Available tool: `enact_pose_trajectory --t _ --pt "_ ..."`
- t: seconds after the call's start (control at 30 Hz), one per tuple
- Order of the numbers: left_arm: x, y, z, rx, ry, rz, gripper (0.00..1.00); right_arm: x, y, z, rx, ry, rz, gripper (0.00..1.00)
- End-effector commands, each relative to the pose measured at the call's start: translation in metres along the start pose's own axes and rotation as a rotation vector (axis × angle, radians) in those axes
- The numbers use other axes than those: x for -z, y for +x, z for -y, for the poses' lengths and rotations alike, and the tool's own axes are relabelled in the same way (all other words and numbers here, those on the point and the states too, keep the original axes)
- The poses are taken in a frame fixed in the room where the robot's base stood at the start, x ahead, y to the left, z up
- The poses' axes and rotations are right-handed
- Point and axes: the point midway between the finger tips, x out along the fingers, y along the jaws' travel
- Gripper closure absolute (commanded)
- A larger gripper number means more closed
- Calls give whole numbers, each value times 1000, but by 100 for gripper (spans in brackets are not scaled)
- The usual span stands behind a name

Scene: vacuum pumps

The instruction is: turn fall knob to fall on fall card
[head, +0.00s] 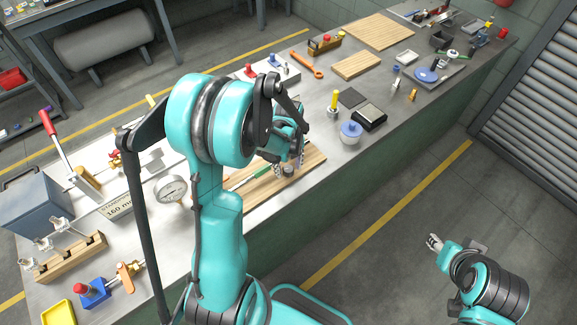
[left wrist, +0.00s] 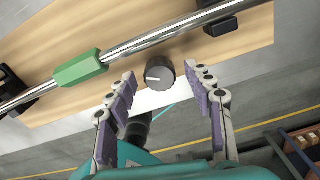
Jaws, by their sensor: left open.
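In the left wrist view, a dark round knob (left wrist: 160,73) with a white pointer line sits on a wooden board (left wrist: 245,35). Its line points to the left of that picture. A white card (left wrist: 158,99) lies beside the knob; I can read no lettering on it. My left gripper (left wrist: 161,72) is open, its fingers on either side of the knob with gaps between. In the head view my left gripper (head: 290,158) is over the board (head: 309,163) near the bench's front edge. My right gripper (head: 435,243) is away from the bench over the floor, too small to judge.
A shiny rod (left wrist: 165,42) with a green sleeve (left wrist: 80,69) runs across the board close to the knob, held by black supports (left wrist: 220,19). A pressure gauge (head: 172,189) stands left of my left arm. A blue-lidded jar (head: 350,131) stands to the right.

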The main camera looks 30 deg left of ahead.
Motion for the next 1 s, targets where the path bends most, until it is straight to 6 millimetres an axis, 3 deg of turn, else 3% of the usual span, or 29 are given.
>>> enact_pose_trajectory --t 1.0 --pt "0 -30 0 0 1 0 48 12 -17 0 0 0 0 60"
